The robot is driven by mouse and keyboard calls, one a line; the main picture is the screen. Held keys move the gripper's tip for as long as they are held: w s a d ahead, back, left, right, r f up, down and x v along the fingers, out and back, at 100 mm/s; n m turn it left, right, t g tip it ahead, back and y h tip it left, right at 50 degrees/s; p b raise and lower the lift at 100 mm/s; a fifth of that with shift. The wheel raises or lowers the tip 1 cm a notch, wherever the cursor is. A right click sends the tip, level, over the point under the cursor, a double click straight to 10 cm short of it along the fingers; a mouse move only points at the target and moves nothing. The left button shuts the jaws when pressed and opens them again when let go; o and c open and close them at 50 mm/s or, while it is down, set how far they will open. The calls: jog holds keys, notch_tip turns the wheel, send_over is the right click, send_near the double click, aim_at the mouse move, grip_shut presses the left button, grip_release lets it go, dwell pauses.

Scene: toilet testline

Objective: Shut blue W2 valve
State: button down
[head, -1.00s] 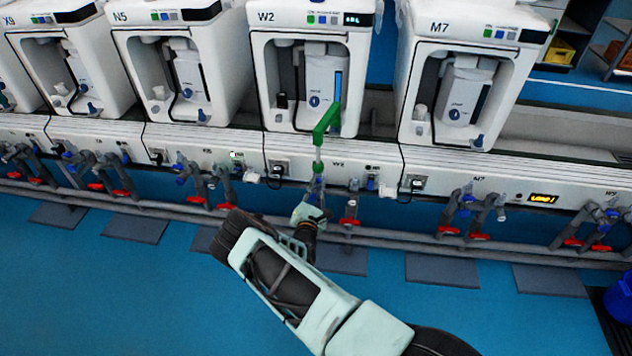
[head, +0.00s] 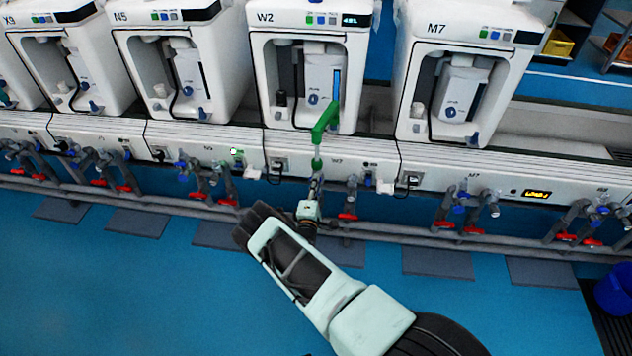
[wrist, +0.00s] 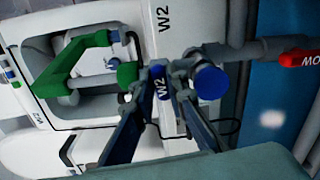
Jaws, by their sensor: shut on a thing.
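The blue W2 valve (wrist: 159,88) shows in the wrist view as a small blue piece marked W2 between my fingertips. My gripper (wrist: 168,76) is shut on it, with its two dark blue fingers reaching up from below. In the head view my gripper (head: 316,187) is at the pipework under the W2 machine (head: 262,70) and mostly hides the valve. A round blue cap (wrist: 208,82) sits just right of the fingertips in the wrist view. How far the valve is turned cannot be told.
A red-handled valve (head: 347,216) is close on the right. Neighbouring machines N5 (head: 120,50) and M7 (head: 430,60) flank W2. The blue floor (head: 120,290) in front is clear.

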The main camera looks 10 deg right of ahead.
jog(key=shift+m, duration=0.7)
jog(key=c, duration=1.9)
grip_release()
jog(key=shift+c, duration=0.2)
jog(key=shift+f, duration=0.1)
